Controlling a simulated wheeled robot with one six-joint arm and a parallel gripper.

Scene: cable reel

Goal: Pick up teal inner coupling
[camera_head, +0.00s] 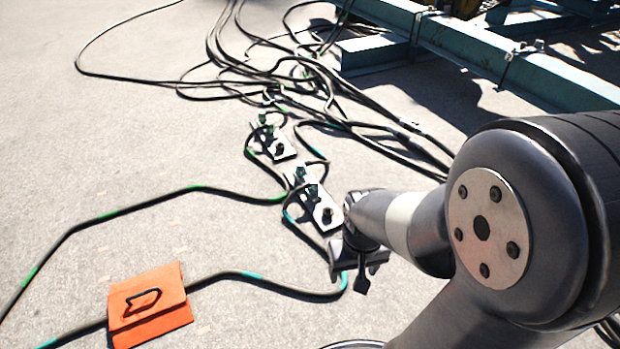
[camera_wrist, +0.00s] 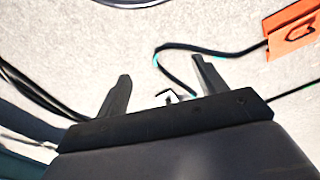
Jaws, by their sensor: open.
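My gripper (camera_head: 360,268) is open and hangs just beside the nearer pale connector plate (camera_head: 325,214) in the head view. In the wrist view my gripper (camera_wrist: 161,72) shows two spread fingers with nothing held. A dark cable with teal marks (camera_head: 252,275) runs along the ground and bends up beside my gripper; it also shows in the wrist view (camera_wrist: 180,46). A small pale and dark fitting (camera_wrist: 170,96) shows between the finger bases, partly hidden by the gripper body. I cannot tell for certain which fitting is the teal inner coupling.
A second connector plate (camera_head: 279,146) lies farther back, with a green-marked cable (camera_head: 195,187) by it. An orange block (camera_head: 150,304) sits over the cable at front left. Tangled black cables (camera_head: 300,75) and teal steel beams (camera_head: 500,58) lie behind. Left ground is mostly clear.

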